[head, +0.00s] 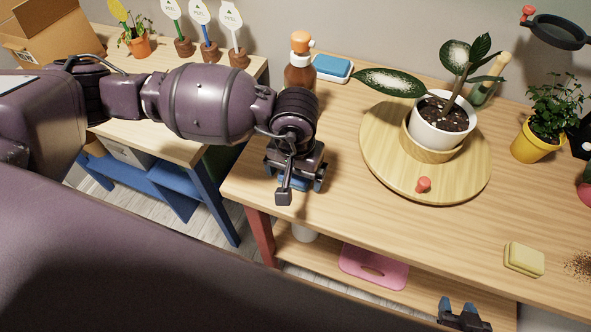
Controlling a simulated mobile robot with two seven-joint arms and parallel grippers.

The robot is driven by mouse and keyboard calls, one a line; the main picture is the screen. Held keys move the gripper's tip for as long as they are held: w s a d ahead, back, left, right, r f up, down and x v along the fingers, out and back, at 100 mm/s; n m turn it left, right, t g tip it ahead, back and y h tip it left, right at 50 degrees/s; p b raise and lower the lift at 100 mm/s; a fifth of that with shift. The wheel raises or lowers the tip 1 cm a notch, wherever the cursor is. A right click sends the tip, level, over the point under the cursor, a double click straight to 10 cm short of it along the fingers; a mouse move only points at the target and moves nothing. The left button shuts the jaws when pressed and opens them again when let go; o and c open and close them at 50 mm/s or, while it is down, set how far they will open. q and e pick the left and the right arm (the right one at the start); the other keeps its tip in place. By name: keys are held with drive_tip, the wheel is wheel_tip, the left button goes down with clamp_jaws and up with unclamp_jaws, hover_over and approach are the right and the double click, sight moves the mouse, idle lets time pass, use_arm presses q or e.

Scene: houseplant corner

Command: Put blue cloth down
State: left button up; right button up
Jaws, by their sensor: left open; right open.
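A folded blue cloth (333,66) appears to lie flat in a white tray (341,79) at the back of the wooden table, right of the brown bottle. My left gripper (295,184) points down over the table's left front part, open and clear of that cloth. Small blue patches show around its fingers; I cannot tell whether they are finger parts or something beneath. My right gripper (464,314) is at the bottom edge, in front of the table, open and empty.
A brown bottle with an orange cap (300,66) stands behind my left wrist. A white-potted plant (442,123) stands on a round wooden board (384,165) with a red knob. A yellow sponge (524,260) lies front right. The table's front middle is clear.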

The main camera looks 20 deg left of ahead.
use_arm(q)
wheel_tip(320, 180, up, 12)
drive_tip(key=shift+r+p, duration=0.2)
drive_tip(key=shift+p, duration=0.1)
idle(0.4)
drive_tip(key=shift+s+f, duration=0.1)
idle(0.4)
